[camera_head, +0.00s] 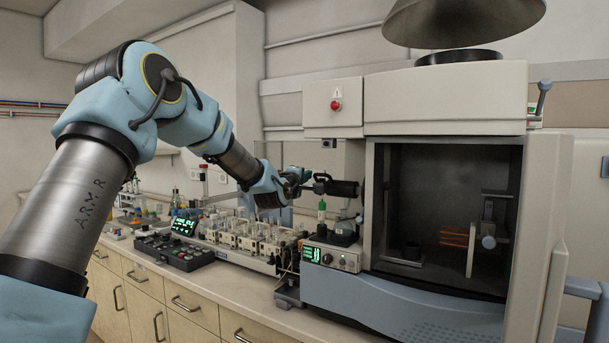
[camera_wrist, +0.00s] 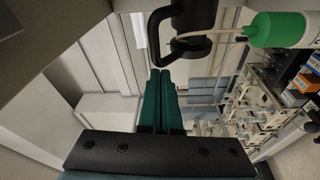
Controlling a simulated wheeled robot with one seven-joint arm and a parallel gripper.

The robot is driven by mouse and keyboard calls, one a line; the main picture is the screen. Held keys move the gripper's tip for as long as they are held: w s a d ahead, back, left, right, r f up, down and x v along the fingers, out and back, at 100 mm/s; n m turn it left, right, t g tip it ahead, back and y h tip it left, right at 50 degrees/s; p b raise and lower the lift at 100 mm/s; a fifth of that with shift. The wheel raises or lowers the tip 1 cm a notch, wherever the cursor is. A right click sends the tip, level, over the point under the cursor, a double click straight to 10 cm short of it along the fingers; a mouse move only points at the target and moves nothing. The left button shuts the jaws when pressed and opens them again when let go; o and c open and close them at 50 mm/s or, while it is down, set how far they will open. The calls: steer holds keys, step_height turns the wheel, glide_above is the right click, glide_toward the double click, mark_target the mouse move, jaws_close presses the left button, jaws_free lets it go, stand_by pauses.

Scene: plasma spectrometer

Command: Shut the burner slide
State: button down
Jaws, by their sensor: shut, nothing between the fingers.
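The spectrometer (camera_head: 445,100) stands at the right with its dark chamber (camera_head: 425,190) open to view. A black handle (camera_head: 343,188) sticks out of its left side and appears to belong to the burner slide. In the wrist view the handle (camera_wrist: 192,14) hangs from the top and ends in a curved, ring-like part. My gripper (camera_wrist: 161,73) has teal fingers, which are together and empty. The fingertips are close to the ring end; I cannot tell whether they touch it. In the head view my gripper (camera_head: 307,181) is just left of the handle, its fingertips hard to make out.
A green-capped bottle (camera_wrist: 278,29) is close to the right of the handle in the wrist view. A rack of small vials (camera_head: 250,238) and a black control box (camera_head: 172,251) stand on the bench. An exhaust hood (camera_head: 460,22) hangs above the spectrometer.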

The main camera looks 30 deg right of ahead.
steer(key=s+d+b, duration=0.5)
steer(key=s+b, duration=0.2)
steer(key=s, duration=0.2)
steer(key=shift+s+d, duration=0.1)
steer(key=shift+s, duration=0.05)
steer(key=shift+r, duration=0.1)
